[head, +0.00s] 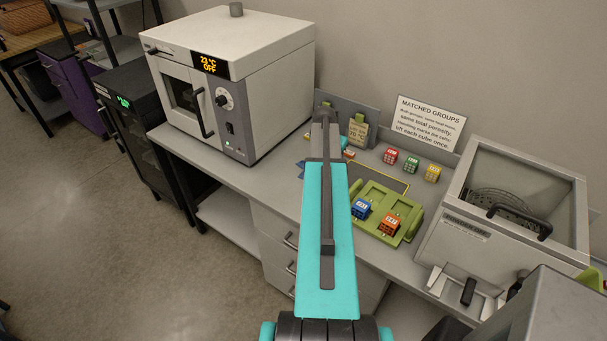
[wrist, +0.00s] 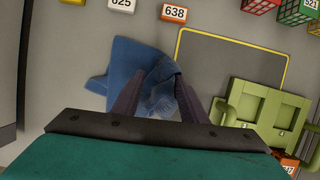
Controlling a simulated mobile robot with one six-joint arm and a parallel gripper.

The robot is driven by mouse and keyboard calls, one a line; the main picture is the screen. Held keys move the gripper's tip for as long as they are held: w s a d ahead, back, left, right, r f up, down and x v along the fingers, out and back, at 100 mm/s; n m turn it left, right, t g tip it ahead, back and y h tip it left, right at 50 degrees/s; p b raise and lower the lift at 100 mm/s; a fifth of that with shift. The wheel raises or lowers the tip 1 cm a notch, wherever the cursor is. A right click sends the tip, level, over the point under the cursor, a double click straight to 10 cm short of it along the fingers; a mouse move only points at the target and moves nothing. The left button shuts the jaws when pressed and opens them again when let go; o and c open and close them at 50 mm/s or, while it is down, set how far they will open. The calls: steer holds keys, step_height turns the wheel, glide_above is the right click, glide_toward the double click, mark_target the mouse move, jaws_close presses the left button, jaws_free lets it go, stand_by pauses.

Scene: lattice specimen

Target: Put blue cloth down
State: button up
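The blue cloth (wrist: 130,62) lies crumpled on the grey worktop in the wrist view, flatter at its left and bunched near my fingertips. My gripper (wrist: 158,78) is over it, its two dark fingers apart, with folds of cloth showing between them. Whether the fingertips touch the cloth is hard to tell.
A green tray (head: 408,232) with a blue cube (head: 361,208) and an orange cube (head: 389,224) stands at right. An oven (head: 235,75) stands left, a metal basin (head: 515,200) right.

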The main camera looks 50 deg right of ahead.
step_height(320, 180, up, 7)
steer(key=s+d, duration=0.2)
stand_by(0.4)
steer(key=shift+s, duration=0.1)
steer(key=shift+c, duration=0.4)
steer(key=shift+f, duration=0.1)
steer(key=c, duration=0.7)
steer(key=shift+s+a, duration=0.1)
steer(key=shift+a, duration=0.05)
jaws_close()
steer(key=shift+s+a+f, duration=0.25)
steer(key=shift+a+f, duration=0.15)
steer(key=shift+f, duration=0.25)
steer(key=shift+s+a+f, duration=0.3)
steer(key=shift+a+f, duration=0.05)
steer(key=shift+f, duration=0.35)
steer(key=shift+s+a+f, duration=0.25)
steer(key=shift+a+f, duration=0.15)
steer(key=shift+f, duration=0.25)
steer(key=shift+f+b, duration=0.1)
steer(key=shift+b, duration=0.25)
